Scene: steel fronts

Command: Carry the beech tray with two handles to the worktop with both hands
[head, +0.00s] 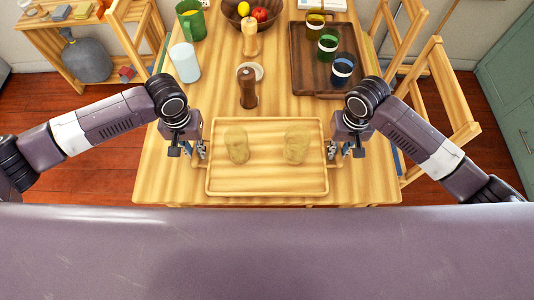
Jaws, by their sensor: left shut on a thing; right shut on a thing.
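The beech tray (267,182) is a pale rectangular tray at the near edge of the wooden table. My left gripper (197,158) is shut on the tray's left handle. My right gripper (337,158) is shut on its right handle. Both handles are partly hidden by the grippers. The tray looks level; I cannot tell whether it rests on the table or is just above it. I cannot tell which surface is the worktop.
On the table (165,165) stand a pepper mill (247,88), a white cup (185,63), a green jug (190,20), a candle (250,38), a fruit bowl (237,22) and a dark tray (304,77) with glasses. Chairs (442,90) flank the table. Green cabinets (515,100) stand at right.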

